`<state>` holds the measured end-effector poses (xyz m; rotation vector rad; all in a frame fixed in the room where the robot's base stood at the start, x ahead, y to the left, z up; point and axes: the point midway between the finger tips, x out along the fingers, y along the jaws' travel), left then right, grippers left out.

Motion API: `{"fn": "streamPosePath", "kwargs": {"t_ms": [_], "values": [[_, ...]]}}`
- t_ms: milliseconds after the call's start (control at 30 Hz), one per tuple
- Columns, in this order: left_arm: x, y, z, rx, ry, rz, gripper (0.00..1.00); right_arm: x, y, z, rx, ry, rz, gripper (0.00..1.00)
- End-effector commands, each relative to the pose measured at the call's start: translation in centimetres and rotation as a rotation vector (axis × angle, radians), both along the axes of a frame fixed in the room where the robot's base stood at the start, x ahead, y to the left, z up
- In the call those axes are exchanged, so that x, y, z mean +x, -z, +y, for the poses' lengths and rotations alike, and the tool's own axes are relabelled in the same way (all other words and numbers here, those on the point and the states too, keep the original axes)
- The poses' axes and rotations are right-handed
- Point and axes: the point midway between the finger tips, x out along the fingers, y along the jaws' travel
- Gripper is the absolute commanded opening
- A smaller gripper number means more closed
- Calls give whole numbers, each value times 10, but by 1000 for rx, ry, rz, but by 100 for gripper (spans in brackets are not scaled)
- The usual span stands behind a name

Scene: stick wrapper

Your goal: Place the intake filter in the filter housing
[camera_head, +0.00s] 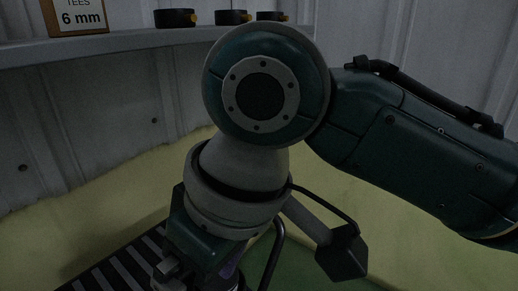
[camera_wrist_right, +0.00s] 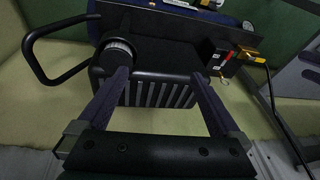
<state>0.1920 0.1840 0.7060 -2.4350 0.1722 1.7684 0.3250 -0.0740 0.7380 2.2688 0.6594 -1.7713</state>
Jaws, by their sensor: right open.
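My right gripper (camera_wrist_right: 160,78) is open, with its two dark fingers spread in the right wrist view and nothing held between them. A round part with a ribbed grey rim (camera_wrist_right: 118,52) lies at the left fingertip, on a black machine body. I cannot tell whether it is the intake filter or the filter housing, or whether the finger touches it. No other part is clearly either one. In the head view my right arm hides most of the machine, and the fingertips of my right gripper are not clear. My left gripper is not in view.
A black slatted guard (camera_wrist_right: 160,92) lies between and beyond the fingers. A black tube handle (camera_wrist_right: 50,50) curves out left. A small black box (camera_wrist_right: 222,60) with a brass fitting and cable stands right. A blue tank (camera_wrist_right: 175,20) lies behind. A shelf (camera_head: 120,42) holds a labelled box (camera_head: 78,17).

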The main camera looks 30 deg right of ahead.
Motion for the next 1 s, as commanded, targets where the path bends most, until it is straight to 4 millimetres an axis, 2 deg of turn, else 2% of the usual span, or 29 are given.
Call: {"fn": "streamPosePath", "kwargs": {"t_ms": [33,67,167,400,500,633,900,1000], "values": [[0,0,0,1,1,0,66,-18,8,6,43,5,-7,100],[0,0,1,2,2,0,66,-25,10,7,61,13,-19,100],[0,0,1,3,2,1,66,-49,18,-4,84,71,-55,100],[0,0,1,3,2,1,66,-106,31,-72,-36,250,-89,100],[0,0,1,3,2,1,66,-124,32,-95,-97,289,-87,100],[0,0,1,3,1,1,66,-133,32,-109,-137,309,-84,100],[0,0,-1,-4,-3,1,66,-134,32,-109,-139,309,-84,100],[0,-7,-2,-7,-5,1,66,-134,25,-109,-138,309,-84,100]]}}
